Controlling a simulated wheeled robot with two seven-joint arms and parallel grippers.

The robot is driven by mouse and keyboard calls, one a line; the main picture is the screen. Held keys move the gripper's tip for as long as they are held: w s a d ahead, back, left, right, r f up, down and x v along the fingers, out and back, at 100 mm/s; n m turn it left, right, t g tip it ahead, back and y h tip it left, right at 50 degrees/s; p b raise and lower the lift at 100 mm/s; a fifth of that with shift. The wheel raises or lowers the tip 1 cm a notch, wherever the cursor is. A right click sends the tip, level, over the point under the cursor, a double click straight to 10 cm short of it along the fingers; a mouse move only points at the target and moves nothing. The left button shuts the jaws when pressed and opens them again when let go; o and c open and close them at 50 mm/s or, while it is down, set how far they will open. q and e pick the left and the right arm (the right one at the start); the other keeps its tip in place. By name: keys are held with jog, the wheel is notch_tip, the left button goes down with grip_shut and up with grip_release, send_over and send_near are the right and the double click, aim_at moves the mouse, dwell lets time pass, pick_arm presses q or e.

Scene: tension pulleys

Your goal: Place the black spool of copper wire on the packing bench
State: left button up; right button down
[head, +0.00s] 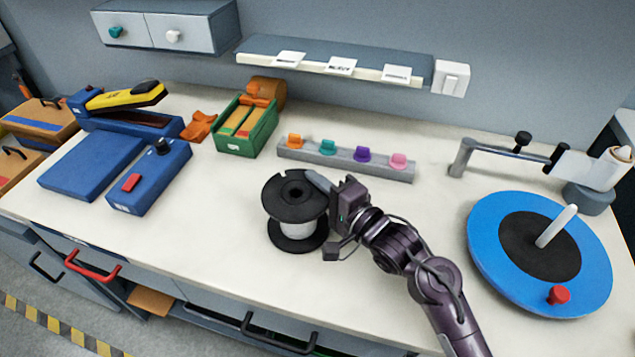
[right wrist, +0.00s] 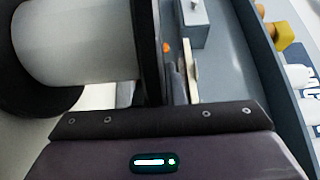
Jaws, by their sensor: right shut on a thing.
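A spool with black flanges (head: 292,192) and a pale grey-white drum stands upright at the middle of the white bench top (head: 200,225). No copper colour shows on it. My right gripper (head: 320,183) is shut on the spool's upper flange, from its right side. In the right wrist view the pale drum (right wrist: 75,42) and dark flanges fill the upper left, close to the gripper. The lower flange is at or just over the bench top; I cannot tell whether it touches. My left gripper is not in view.
A grey rack with coloured pegs (head: 345,164) stands behind the spool. A blue turntable (head: 485,235) is at the right, below a crank arm (head: 500,150). A green box (head: 246,130), a blue device (head: 150,178) and a stapler-like tool (head: 125,97) stand left. Bench around the spool is clear.

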dwell(0.3)
jog(key=c, duration=1.8)
grip_release()
jog(key=shift+f, duration=0.1)
jog(key=o, duration=0.3)
jog(key=v, duration=1.2)
jog(key=shift+r+b, duration=0.2)
jog(key=shift+b, duration=0.25)
